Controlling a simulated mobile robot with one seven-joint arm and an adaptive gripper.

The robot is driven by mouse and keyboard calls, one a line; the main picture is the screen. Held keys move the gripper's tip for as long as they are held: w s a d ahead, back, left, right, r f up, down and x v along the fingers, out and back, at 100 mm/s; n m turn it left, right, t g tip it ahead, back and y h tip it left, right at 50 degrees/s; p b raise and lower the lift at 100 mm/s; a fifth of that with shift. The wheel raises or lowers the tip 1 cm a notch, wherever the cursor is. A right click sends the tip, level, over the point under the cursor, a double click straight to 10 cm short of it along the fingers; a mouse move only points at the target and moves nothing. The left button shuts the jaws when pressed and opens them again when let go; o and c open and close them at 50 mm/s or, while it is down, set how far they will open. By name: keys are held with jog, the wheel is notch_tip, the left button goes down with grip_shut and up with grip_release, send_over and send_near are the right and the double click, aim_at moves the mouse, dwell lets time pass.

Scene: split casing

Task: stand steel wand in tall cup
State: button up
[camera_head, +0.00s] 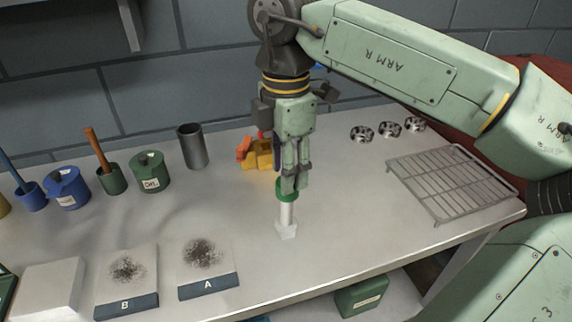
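The tall cup (192,147) is a dark grey open cylinder standing upright towards the back, left of my gripper. My gripper (289,186) points down over the middle of the table, right of and nearer than the cup. Its fingertips are at the top of an upright piece with a green collar and a pale shaft (287,213) ending in a whitish faceted foot. I cannot tell whether this piece is the steel wand, or whether the fingers grip it; they hide its upper end. I cannot make out another steel wand.
A yellow and red object (257,155) lies behind my gripper. Green (150,172) and blue (67,188) containers stand at the left. Pads A (208,287) and B (127,306) lie in front. A wire rack (452,183) and several metal rings (388,125) are at the right.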

jog(key=shift+r, duration=0.1)
notch_tip(320, 180, up, 12)
jog(key=shift+r, duration=0.1)
dwell(0.4)
jog(key=shift+s, duration=0.15)
